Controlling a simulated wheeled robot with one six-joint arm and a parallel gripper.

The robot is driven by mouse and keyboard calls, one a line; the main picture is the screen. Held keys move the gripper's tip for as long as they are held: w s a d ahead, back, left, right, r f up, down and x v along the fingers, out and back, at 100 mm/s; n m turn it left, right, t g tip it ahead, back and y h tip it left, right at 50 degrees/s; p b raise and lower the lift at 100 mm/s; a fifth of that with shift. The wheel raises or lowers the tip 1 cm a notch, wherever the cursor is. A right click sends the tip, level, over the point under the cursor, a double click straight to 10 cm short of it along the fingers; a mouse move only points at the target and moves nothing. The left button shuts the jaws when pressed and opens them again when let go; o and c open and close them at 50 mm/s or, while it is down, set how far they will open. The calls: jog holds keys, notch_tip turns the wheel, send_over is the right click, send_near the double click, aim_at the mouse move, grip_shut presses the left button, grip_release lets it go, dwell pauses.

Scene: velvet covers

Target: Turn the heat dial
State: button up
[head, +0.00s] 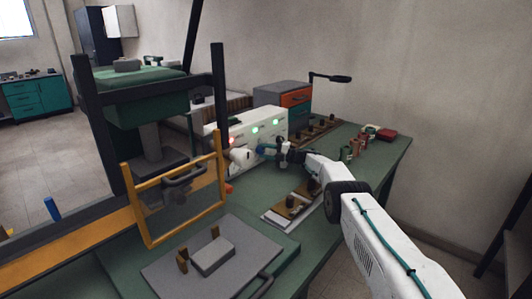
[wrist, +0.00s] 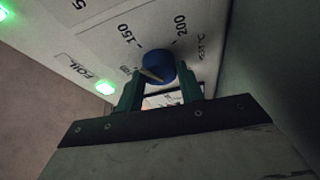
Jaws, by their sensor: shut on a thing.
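The heat dial is a round blue knob (wrist: 158,66) with a pale pointer line, on a white control panel (wrist: 105,40). Marks reading 150 and 200 are printed around it in the wrist view. My gripper (wrist: 160,88) has its two green fingers on either side of the knob, shut on it. In the head view my gripper (head: 268,150) reaches the front of the white control box (head: 250,125). The knob is hard to make out there. The pointer points toward the lower left in the wrist view, partly near a finger.
Green lights (head: 254,129) and a red light glow on the box. A yellow-framed guard (head: 180,190) stands left of my gripper, before a press with a green top (head: 150,85). Wooden blocks on a tray (head: 290,205) lie below my arm. A drawer cabinet (head: 285,98) stands behind.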

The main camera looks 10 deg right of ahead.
jog(key=shift+d, duration=0.1)
jog(key=o, duration=1)
jog(key=shift+d, duration=0.1)
jog(key=shift+v, duration=3.8)
